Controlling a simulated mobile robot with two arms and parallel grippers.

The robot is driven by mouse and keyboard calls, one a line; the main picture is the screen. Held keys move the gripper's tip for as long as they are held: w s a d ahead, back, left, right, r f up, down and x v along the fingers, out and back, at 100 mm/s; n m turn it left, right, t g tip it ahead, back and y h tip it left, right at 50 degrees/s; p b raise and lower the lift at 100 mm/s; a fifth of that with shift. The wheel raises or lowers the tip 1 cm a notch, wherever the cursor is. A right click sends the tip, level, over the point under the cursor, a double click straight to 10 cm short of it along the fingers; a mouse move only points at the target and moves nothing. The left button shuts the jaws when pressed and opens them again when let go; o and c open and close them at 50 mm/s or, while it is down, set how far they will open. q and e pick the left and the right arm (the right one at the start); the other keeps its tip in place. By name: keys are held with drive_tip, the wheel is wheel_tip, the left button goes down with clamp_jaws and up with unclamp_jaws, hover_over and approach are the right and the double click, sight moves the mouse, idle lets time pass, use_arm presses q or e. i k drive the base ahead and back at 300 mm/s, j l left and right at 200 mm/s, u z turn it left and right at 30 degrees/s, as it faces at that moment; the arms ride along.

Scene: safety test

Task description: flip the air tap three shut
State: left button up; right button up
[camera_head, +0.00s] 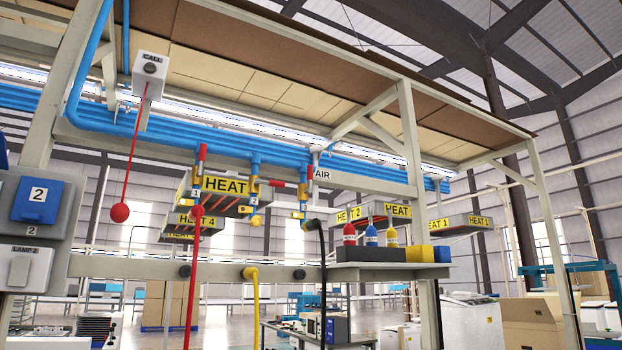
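Several air taps hang from the blue pipe beneath the bench canopy. The rightmost of the row, apparently tap three (303,214), has a brass body, a blue lower part and a small tag too small to read surely. A red lever (310,173) stands upright beside it, and a black hose (322,262) hangs below. The middle tap (255,208) has a tag that looks like 2 and a red lever (277,183) lying sideways. The left tap (196,190) has an upright red lever (202,153) and a red hose (192,285). Neither of my grippers is in view.
A CALL box (150,68) hangs at upper left with a red pull ball (120,212). HEAT signs (225,185) sit behind the taps. A shelf (385,268) with bottles stands right of them. Switch boxes (38,200) are at the left edge. A rail (220,271) crosses below.

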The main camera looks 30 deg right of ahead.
sight(310, 168)
drive_tip(key=i+l+z, duration=0.2)
drive_tip(key=i+z, duration=0.15)
drive_tip(key=i, duration=0.15)
drive_tip(key=i+l+z, duration=0.1)
drive_tip(key=i+z, duration=0.2)
drive_tip(key=i, duration=0.2)
